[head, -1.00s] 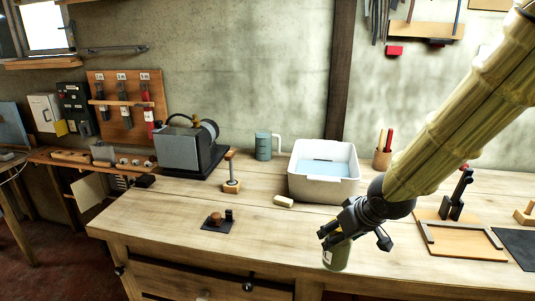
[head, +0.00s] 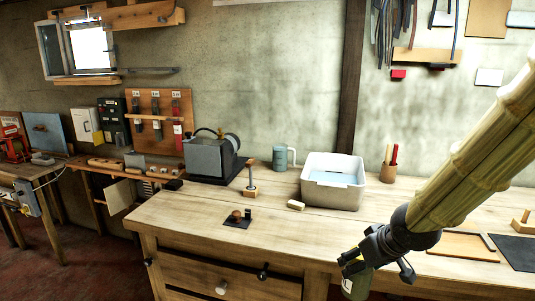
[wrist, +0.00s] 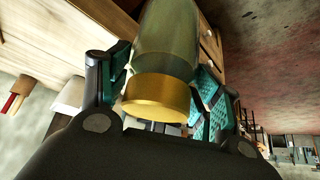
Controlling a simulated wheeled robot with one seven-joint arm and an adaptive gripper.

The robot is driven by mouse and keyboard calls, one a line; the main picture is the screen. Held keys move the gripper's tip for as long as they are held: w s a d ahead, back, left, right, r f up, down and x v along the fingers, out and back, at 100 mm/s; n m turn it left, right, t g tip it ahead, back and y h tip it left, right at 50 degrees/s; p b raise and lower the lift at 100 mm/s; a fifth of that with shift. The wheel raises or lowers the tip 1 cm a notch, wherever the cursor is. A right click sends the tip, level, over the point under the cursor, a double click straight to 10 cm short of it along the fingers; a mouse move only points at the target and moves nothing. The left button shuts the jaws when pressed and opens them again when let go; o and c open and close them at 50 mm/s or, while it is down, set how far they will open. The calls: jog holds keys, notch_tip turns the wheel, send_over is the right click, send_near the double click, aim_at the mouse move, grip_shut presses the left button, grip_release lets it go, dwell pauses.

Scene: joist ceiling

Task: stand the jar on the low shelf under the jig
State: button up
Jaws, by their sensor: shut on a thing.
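The jar is greenish glass with a gold lid (wrist: 157,98), and its glass body (wrist: 166,45) shows beyond the lid in the wrist view. My gripper (wrist: 160,88) is shut on the jar, with teal-padded fingers on both sides near the lid. In the head view my gripper (head: 377,270) holds the jar (head: 356,284) at the bottom edge, in front of the bench's front; the jar's lower end is cut off. A low wooden shelf (head: 148,174) runs along the wall at left, below a tool board (head: 158,119). I cannot tell which thing is the jig.
The wooden workbench (head: 205,222) carries a grey machine (head: 209,158), a white basin (head: 332,183), a mug (head: 280,158), a small block (head: 296,205) and a pencil cup (head: 388,173). A side table (head: 30,172) stands far left. Floor (head: 103,260) is clear left of the bench.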

jog(key=shift+x, duration=0.95)
jog(key=shift+w+a+f, duration=0.15)
jog(key=shift+a+f, duration=0.15)
jog(key=w+a+f+m+h, duration=0.1)
jog(key=a+f+m, duration=0.1)
jog(key=f, duration=0.6)
jog(key=w+a+f+m+h, duration=0.1)
jog(key=w+a+f, duration=0.1)
jog(key=f, duration=0.7)
jog(key=s+f, duration=0.6)
jog(key=f, duration=0.2)
jog(key=shift+s, duration=0.15)
jog(key=shift+a, duration=0.15)
